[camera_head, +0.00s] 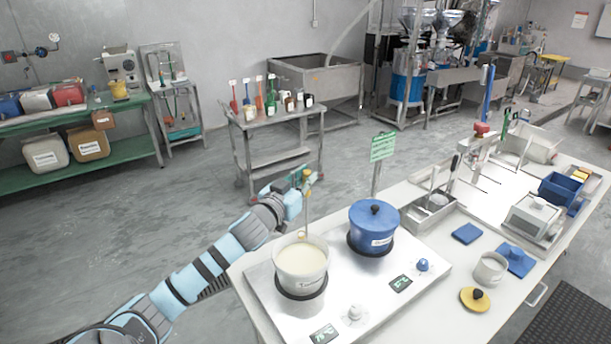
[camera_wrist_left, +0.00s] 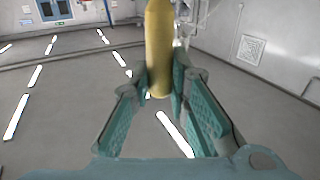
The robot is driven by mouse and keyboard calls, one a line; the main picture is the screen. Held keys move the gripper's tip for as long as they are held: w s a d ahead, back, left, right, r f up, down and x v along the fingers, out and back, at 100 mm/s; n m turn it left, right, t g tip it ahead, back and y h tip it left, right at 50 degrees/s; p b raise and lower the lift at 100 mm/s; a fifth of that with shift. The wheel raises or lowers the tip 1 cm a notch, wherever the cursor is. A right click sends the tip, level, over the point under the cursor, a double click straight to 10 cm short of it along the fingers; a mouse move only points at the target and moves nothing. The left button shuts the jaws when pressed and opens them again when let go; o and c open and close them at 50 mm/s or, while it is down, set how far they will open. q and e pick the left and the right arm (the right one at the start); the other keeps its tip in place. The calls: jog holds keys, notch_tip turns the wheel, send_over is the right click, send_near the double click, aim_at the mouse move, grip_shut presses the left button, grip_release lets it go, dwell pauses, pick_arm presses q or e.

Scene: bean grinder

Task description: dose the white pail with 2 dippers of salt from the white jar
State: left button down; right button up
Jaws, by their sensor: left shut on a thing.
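The white pail (camera_head: 301,264) stands on the left plate of the heating unit, open, with cream-coloured contents. My left gripper (camera_head: 303,182) is above and behind it, shut on a yellow handle. The handle also shows between the fingers in the left wrist view (camera_wrist_left: 159,50). A thin rod (camera_head: 306,215) runs down from the handle to the pail; its lower end is not clear, so I cannot tell whether it is a dipper. A white jar (camera_head: 489,269) stands open at the right of the table. My right gripper is not in view.
A blue lidded pot (camera_head: 373,228) stands on the right plate of the heating unit (camera_head: 349,284). A yellow lid with a dark knob (camera_head: 475,299) lies near the jar. A metal tray (camera_head: 428,209), blue pad (camera_head: 467,233) and scale (camera_head: 533,220) are farther back. A green sign (camera_head: 383,147) stands behind the pot.

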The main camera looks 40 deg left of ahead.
pick_arm(q)
jog(key=shift+s+r, duration=0.2)
jog(key=shift+s, duration=0.25)
jog(key=shift+s+d, duration=0.15)
jog(key=d+f+m+t+h+b, duration=0.2)
jog(key=d+f+m+b, duration=0.5)
jog(key=d+f+m, duration=0.8)
jog(key=d, duration=0.3)
jog(key=shift+w+f+m+b, duration=0.15)
jog(key=shift+w+m+b, duration=0.15)
jog(key=shift+b, duration=0.1)
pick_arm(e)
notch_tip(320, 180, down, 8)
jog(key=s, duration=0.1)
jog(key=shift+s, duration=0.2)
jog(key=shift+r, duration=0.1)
